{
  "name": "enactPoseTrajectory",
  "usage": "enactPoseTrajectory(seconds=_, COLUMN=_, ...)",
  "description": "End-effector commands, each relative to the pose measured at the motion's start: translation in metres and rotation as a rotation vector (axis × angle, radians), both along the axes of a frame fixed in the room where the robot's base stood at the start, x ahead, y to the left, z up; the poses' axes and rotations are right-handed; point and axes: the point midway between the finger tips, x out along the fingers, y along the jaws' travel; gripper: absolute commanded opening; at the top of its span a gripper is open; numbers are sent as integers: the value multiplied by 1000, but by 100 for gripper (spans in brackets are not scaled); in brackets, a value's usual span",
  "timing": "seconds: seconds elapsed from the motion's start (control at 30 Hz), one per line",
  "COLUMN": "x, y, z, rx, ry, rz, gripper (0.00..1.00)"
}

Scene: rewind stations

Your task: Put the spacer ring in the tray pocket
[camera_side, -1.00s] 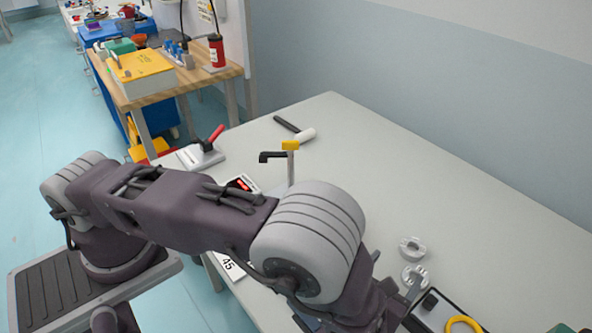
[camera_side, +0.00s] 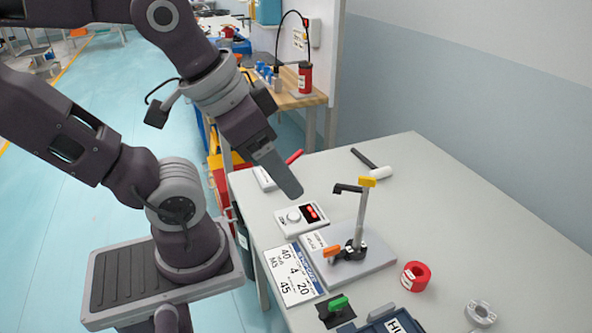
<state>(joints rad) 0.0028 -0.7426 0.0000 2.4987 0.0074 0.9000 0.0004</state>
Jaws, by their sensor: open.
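My gripper (camera_side: 288,187) is at the end of my arm, raised over the left part of the table; I see it edge-on, so the gap between its fingers is hidden. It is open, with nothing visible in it. A red ring-shaped piece (camera_side: 416,277) with a pale label lies on the table at the right. A silver-grey notched ring (camera_side: 480,313) lies to its lower right. I cannot tell which of them is the spacer ring. A dark blue tray-like piece (camera_side: 372,328) with white lettering is cut off by the bottom edge; no pocket is visible.
A post with a yellow top (camera_side: 366,183) and black arm stands on a grey base plate (camera_side: 384,262). A display box (camera_side: 301,217), a number card (camera_side: 292,276), a green-handled part (camera_side: 338,304) and a hammer (camera_side: 378,171) lie around it. The table's right side is clear.

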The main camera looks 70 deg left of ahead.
Motion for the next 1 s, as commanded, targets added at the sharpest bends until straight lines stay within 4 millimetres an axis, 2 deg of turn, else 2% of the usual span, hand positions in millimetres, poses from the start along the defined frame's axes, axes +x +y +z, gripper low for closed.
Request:
enactPoseTrajectory(seconds=0.37, x=0, y=-1, z=1, rx=-10, ry=-6, rz=5, gripper=59)
enactPoseTrajectory(seconds=0.47, x=13, y=-5, z=7, rx=-7, ry=11, rz=-40, gripper=59)
enactPoseTrajectory(seconds=0.57, x=58, y=-20, z=22, rx=-3, ry=59, rz=-187, gripper=59)
enactPoseTrajectory(seconds=0.63, x=106, y=-36, z=27, rx=5, ry=93, rz=-329, gripper=59)
enactPoseTrajectory(seconds=0.7, x=155, y=-53, z=20, rx=15, ry=122, rz=-471, gripper=59)
enactPoseTrajectory(seconds=0.77, x=197, y=-69, z=5, rx=25, ry=141, rz=-590, gripper=59)
enactPoseTrajectory(seconds=0.8, x=223, y=-81, z=-10, rx=35, ry=151, rz=-670, gripper=59)
enactPoseTrajectory(seconds=0.87, x=261, y=-99, z=-39, rx=48, ry=165, rz=-788, gripper=59)
enactPoseTrajectory(seconds=0.9, x=283, y=-112, z=-63, rx=59, ry=173, rz=-868, gripper=59)
enactPoseTrajectory(seconds=0.97, x=311, y=-131, z=-103, rx=78, ry=182, rz=-986, gripper=59)
enactPoseTrajectory(seconds=1.0, x=326, y=-142, z=-130, rx=90, ry=185, rz=-1059, gripper=59)
